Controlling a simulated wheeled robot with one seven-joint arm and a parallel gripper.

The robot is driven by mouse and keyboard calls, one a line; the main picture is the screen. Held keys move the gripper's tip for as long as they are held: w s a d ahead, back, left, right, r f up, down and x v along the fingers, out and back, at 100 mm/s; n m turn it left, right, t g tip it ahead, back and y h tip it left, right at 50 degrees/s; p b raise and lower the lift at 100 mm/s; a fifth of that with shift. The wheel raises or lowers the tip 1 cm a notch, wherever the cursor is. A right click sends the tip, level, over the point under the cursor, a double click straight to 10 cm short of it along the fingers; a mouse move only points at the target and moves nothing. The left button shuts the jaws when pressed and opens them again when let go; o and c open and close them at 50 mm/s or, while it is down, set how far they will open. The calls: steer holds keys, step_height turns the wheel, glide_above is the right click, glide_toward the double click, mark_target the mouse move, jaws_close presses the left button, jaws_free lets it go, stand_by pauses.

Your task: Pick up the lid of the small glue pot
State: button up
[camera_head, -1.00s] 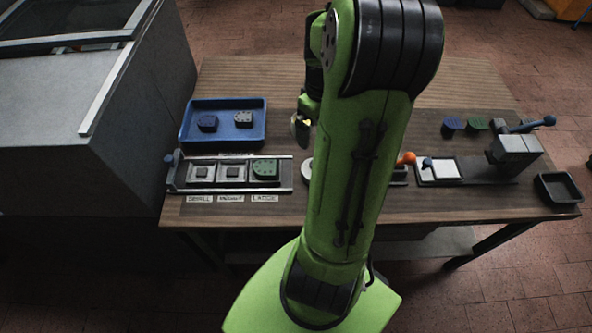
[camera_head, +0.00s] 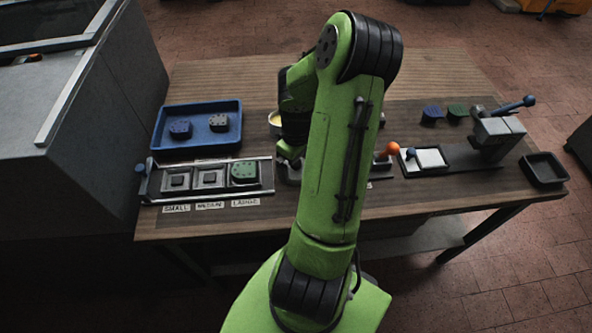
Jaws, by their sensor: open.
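A small round pot (camera_head: 274,120) with pale yellow contents shows just left of my arm, behind the bench's middle. My arm hides its right side. I see no lid on the part that shows. A pale grey rounded thing (camera_head: 291,173) lies nearer, beside the row of plates and partly under my gripper; I cannot tell whether it is the lid. My gripper (camera_head: 291,158) points down just above or at this grey thing. It is open, its fingers mostly hidden, and I cannot tell whether it touches anything.
A blue tray (camera_head: 160,145) with two heel pieces stands at the left, behind a rack (camera_head: 207,191) with labelled places and a green piece. A press (camera_head: 497,135) with a blue lever and a black tray (camera_head: 544,182) stand at the right. An orange knob (camera_head: 393,148) rises close to my arm.

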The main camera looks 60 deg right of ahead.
steer(key=c, duration=0.6)
steer(key=shift+c, duration=0.2)
